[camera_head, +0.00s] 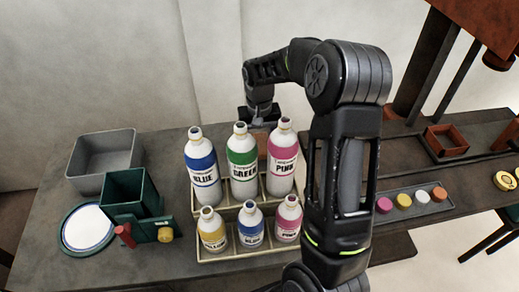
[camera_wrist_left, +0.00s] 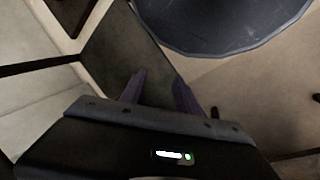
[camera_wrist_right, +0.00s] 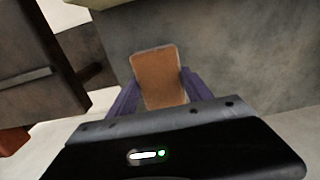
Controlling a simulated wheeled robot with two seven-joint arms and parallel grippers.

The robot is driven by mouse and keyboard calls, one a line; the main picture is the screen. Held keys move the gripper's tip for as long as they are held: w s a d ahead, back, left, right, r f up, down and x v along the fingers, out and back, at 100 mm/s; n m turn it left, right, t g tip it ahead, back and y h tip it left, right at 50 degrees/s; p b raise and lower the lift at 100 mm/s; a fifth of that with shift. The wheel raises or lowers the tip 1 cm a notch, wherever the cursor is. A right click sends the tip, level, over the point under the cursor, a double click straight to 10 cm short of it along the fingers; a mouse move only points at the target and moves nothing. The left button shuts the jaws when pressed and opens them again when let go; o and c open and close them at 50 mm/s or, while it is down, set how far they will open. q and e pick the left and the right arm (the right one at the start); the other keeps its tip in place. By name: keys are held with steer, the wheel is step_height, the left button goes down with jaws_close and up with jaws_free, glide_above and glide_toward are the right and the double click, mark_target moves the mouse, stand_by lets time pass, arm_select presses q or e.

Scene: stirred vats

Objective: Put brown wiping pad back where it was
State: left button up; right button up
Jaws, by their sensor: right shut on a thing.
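The brown wiping pad (camera_wrist_right: 158,75) is between the fingers of my right gripper (camera_wrist_right: 160,84), which is shut on it. In the right wrist view the pad's flat brown face with a pale edge points up the picture, in front of a grey surface. In the head view my right gripper (camera_head: 260,115) is behind the tall bottles, and a brown patch below it is mostly hidden by the green and pink bottles. My left gripper (camera_wrist_left: 158,88) is open and empty in the left wrist view. It is out of the head view.
A two-tier rack (camera_head: 228,248) holds tall blue, green and pink bottles and smaller bottles in front. A grey bin (camera_head: 103,160), green box (camera_head: 130,195) and white-green plate (camera_head: 87,228) stand left. A tray of coloured pucks (camera_head: 378,212) is right of my arm.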

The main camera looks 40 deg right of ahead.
mark_target(260, 143)
steer(key=shift+f, duration=1.85)
steer(key=shift+f, duration=0.25)
steer(key=o, duration=1.3)
steer(key=shift+r, duration=0.1)
step_height(260, 143, up, 12)
steer(key=shift+r, duration=0.2)
